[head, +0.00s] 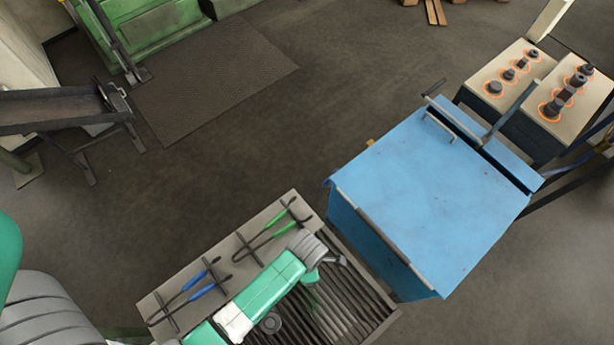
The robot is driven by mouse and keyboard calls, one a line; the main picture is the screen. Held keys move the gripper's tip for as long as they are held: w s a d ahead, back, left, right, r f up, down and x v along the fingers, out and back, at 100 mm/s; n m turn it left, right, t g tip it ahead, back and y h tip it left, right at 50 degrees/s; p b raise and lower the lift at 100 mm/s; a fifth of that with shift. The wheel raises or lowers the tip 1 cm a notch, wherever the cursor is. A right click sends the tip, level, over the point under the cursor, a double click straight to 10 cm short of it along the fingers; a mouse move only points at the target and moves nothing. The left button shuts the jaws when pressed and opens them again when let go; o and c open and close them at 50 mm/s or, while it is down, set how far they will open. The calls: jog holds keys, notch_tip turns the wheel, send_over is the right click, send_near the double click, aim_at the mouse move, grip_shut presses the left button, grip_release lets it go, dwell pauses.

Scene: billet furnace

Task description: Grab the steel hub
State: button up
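A dark round piece (270,323), which looks like the steel hub, lies on the slatted grate (352,318) at the bottom, just below my green and white arm. Part of it may be hidden by the arm. My gripper (338,261) is small and dark at the end of the arm, above the grate's upper edge, up and right of the round piece and apart from it. I cannot tell whether its fingers are open or shut. Nothing is visibly held.
Blue-handled tongs (188,291) and green-handled tongs (268,236) lie on a grey shelf (222,262) beside the grate. A blue furnace box (435,200) stands close right. Behind it, two beige-topped stands (508,68) hold dark parts with orange rings. The floor left of it is open.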

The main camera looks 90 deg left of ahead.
jog(key=shift+f, duration=0.6)
jog(key=shift+c, duration=0.4)
jog(key=c, duration=1.3)
jog(key=shift+r, duration=0.15)
jog(key=shift+r, duration=0.3)
jog(key=r, duration=0.3)
jog(key=shift+s+a, duration=0.1)
jog(key=shift+s, duration=0.1)
jog(key=s+a, duration=0.2)
jog(key=s, duration=0.2)
jog(key=s+a, duration=0.2)
jog(key=s, duration=0.3)
jog(key=s+a+r, duration=0.1)
jog(key=s+a, duration=0.1)
jog(key=s, duration=0.3)
jog(key=shift+s+r+b, duration=0.1)
jog(key=shift+b, duration=0.3)
